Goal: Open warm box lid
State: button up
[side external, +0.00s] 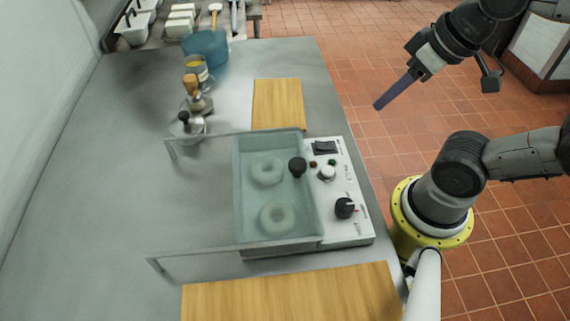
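The warm box (345,181) stands on the steel table, with a white control panel on its right side. A see-through bluish lid (255,215) appears to lie over its basin, with a black round knob (297,167) near the right edge. Two pale bagels show through it, one (267,172) behind the other (277,217). My gripper (380,104) is up at the right, beyond the table edge and well apart from the lid and knob. Its fingers look like one purple bar from this side, so any gap is hidden. Nothing is seen in it.
A wooden-handled tool (192,88), a glass of yellow stuff (197,70) and a blue container (206,48) stand behind left. The left table is clear.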

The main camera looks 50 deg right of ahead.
jog(key=o, duration=0.4)
jog(key=r, duration=0.1)
jog(key=w+r+m, duration=0.1)
jog(key=a+r+g, duration=0.1)
jog(key=shift+w+r+m, duration=0.15)
jog(key=shift+r+m, duration=0.05)
jog(key=shift+m, duration=0.1)
notch_tip(320, 180, up, 2)
jog(key=n+g, duration=0.3)
jog(key=g, duration=0.1)
send_over(297, 163)
notch_tip(297, 163, down, 13)
jog(key=shift+d+f, duration=0.1)
grip_shut()
dwell(0.5)
